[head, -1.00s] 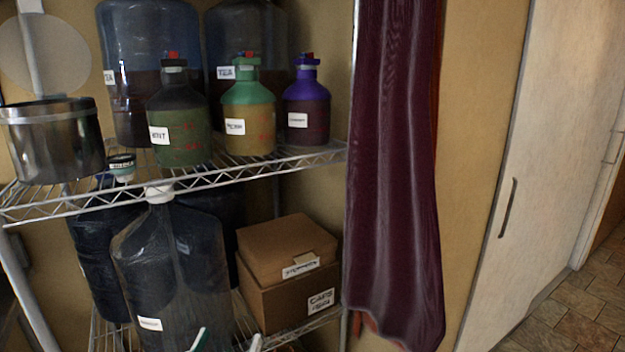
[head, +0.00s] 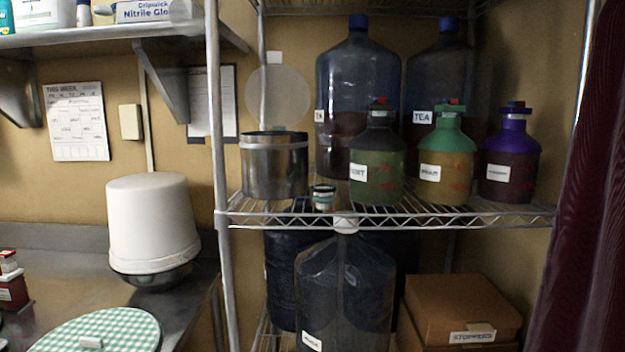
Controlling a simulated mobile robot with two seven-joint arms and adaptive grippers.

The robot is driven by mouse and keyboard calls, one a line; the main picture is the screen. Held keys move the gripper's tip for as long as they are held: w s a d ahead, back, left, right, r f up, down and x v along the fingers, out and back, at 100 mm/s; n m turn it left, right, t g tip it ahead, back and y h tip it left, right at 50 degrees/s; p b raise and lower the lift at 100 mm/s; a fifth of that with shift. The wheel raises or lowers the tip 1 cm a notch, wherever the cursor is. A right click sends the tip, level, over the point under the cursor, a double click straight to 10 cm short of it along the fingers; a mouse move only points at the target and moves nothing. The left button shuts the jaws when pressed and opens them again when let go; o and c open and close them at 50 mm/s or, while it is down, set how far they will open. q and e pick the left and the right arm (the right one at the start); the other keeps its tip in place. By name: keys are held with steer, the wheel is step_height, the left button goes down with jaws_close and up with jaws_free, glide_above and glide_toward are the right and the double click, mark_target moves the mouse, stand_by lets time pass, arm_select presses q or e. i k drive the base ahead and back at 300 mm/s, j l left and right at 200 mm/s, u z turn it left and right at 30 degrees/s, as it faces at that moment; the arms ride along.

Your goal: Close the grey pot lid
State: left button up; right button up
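A grey metal pot (head: 274,168) stands on the wire shelf at the left end, beside the shelf post. Its round, pale grey lid (head: 278,97) stands upright above the back of the rim, so the pot is open. The lid looks faintly see-through against the wall. Whether a hinge joins the lid to the pot cannot be made out. Neither of my grippers is in view.
Dark, green and purple jugs (head: 510,160) stand right of the pot, with large blue bottles (head: 357,85) behind. A small jar (head: 323,196) is near its right front. A white bucket (head: 152,225) and a green checked lid (head: 100,331) are on the left counter.

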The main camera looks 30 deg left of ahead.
mark_target(275, 57)
steer(key=u, duration=1.25)
steer(key=i+j+u, duration=0.15)
steer(key=u, duration=0.15)
steer(key=i+u, duration=0.35)
